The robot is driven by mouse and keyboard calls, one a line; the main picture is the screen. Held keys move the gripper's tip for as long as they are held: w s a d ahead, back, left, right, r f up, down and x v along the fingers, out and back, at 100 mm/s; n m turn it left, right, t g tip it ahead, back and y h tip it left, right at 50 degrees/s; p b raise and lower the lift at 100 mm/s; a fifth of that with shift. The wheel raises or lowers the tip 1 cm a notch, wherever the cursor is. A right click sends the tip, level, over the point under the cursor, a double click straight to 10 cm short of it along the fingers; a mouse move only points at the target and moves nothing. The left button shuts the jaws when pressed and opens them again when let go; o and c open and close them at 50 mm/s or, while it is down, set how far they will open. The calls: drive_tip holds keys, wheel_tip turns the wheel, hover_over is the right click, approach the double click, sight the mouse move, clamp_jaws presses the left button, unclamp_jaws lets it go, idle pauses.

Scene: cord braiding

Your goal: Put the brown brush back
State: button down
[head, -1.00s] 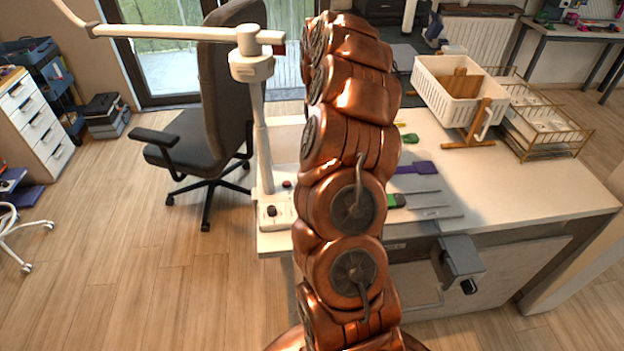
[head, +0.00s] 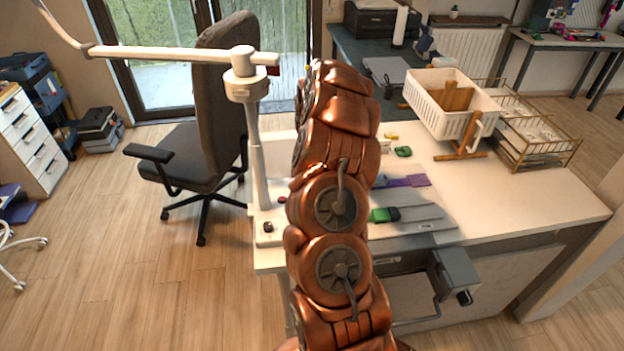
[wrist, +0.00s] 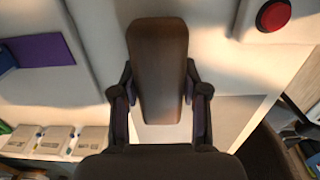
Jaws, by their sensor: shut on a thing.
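The brown brush (wrist: 157,70) is between the two fingers of my gripper (wrist: 160,105) in the wrist view, its long brown body pointing away from the palm. My gripper is shut on it. Pale table surface shows beneath it; I cannot tell how high the brush is or whether it touches anything. In the head view my copper arm hides both gripper and brush.
The white table (head: 520,200) bears a purple piece (head: 405,181), a green piece with a dark end (head: 385,214), a white basket (head: 430,107) and a wire rack (head: 545,150). A lamp post (head: 255,150) stands left of my arm. A red button (wrist: 273,15) is nearby.

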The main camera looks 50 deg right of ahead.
drive_tip(key=shift+f, duration=0.3)
drive_tip(key=shift+f, duration=0.15)
drive_tip(key=c, duration=0.6)
unclamp_jaws()
wheel_tip(320, 180, up, 12)
drive_tip(key=b, duration=0.3)
drive_tip(key=shift+r+b, duration=0.2)
drive_tip(key=shift+b, duration=0.2)
